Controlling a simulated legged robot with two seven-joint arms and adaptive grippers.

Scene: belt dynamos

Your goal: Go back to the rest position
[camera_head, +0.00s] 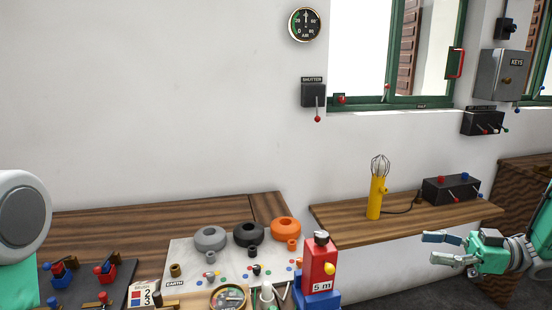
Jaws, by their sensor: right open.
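My right gripper (442,249) is at the lower right, in front of the wooden shelf and below its front edge. My left gripper is not in view. Only a white and grey rounded part with teal below it shows at the left edge, and it looks like part of my left arm.
A wooden bench (120,220) carries a white panel with grey, black and orange rings (285,229). A red block marked 5 m (319,264) stands at its right end. The shelf (345,229) holds a yellow whisk-like tool (377,196) and a black box (451,189).

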